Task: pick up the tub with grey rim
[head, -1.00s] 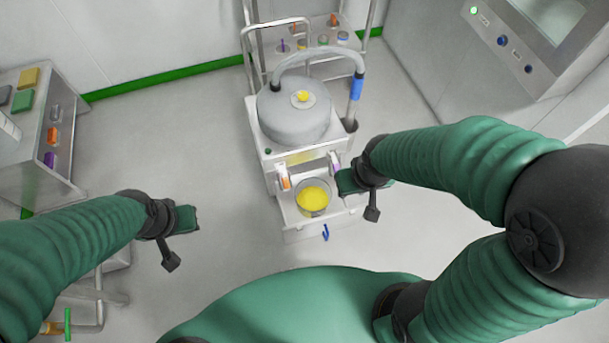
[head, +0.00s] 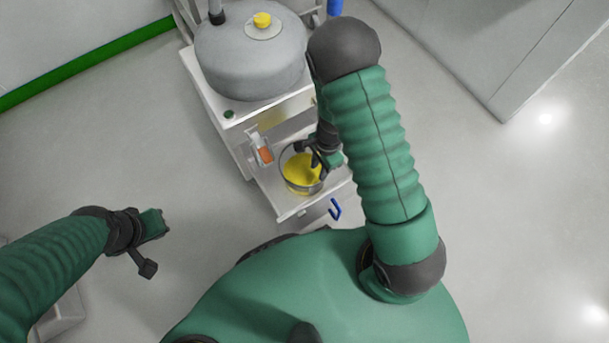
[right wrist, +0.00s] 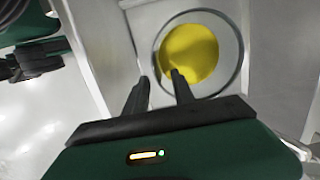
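The tub with grey rim (head: 298,174) holds something yellow and sits on the low front shelf of a white trolley. In the right wrist view the tub (right wrist: 201,48) lies just beyond my fingertips. My right gripper (head: 313,157) is at the tub's upper right side in the head view. In the right wrist view the right gripper (right wrist: 160,78) is open; one finger appears outside the near rim and the other overlaps the yellow inside. Whether either finger touches the rim I cannot tell. My left gripper (head: 160,228) is away to the left over the floor; its fingers are unclear.
The trolley (head: 232,128) carries a large grey vessel (head: 250,55) with a yellow cap behind the tub. An orange-and-white item (head: 262,148) stands close to the tub's left. A blue hook (head: 335,209) is at the shelf's front.

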